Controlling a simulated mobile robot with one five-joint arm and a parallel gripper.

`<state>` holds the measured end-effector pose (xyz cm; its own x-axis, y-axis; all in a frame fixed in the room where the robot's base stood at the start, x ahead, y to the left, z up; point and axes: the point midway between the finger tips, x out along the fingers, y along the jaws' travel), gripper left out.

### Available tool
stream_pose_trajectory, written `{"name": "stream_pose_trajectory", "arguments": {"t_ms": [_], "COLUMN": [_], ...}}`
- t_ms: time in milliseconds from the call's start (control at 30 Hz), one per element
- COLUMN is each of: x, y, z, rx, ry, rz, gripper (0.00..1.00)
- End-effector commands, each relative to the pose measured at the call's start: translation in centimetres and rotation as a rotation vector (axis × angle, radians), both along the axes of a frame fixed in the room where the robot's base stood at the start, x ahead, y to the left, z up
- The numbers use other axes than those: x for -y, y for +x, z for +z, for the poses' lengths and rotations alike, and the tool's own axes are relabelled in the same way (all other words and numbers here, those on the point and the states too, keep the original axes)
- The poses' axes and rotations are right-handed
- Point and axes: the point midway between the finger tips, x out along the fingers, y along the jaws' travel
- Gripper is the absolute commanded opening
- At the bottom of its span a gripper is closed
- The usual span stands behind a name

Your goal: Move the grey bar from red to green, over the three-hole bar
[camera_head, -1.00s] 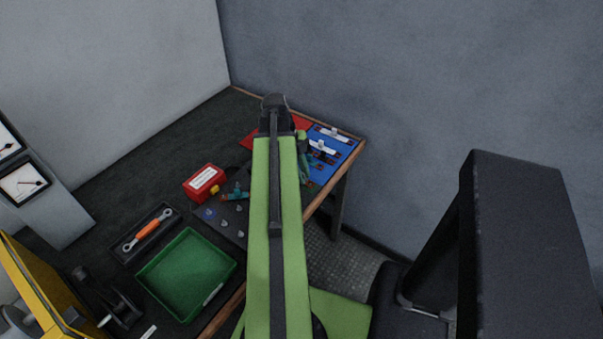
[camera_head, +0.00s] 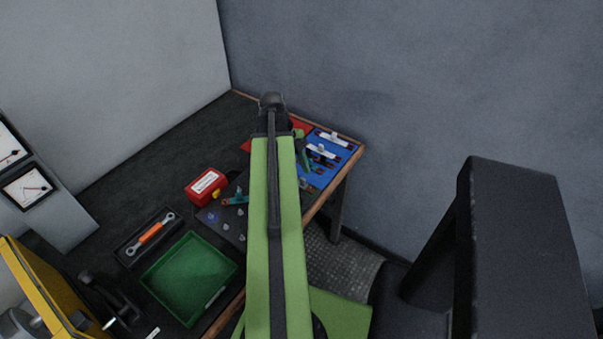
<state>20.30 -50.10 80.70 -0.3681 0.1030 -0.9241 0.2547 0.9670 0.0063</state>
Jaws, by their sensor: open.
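A red area (camera_head: 302,125) lies at the far end of the bench, mostly hidden behind my arm. I cannot make out the grey bar on it. A green tray (camera_head: 191,276) stands at the near left and looks empty. No three-hole bar can be told apart at this size.
Pale pieces (camera_head: 331,140) lie on the blue area. A red box (camera_head: 206,186) with a white label, a dark panel with small knobs (camera_head: 225,226) and an orange-handled wrench (camera_head: 151,233) in a dark tray are on the left. The bench's back left is clear. Walls stand behind.

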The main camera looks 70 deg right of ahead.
Motion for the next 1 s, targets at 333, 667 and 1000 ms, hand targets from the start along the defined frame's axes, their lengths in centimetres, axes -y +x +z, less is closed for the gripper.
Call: {"name": "stream_pose_trajectory", "arguments": {"t_ms": [333, 667, 1000], "x": [1.0, 1.5, 1.5], "y": [3.1, 5.3, 5.5], "z": [8.8, 13.9, 13.6], "rx": [0.000, 0.000, 0.000], "ry": [0.000, -0.001, -0.001], "rz": [0.001, 0.000, 0.001], "gripper": [0.46, 0.46, 0.46]}}
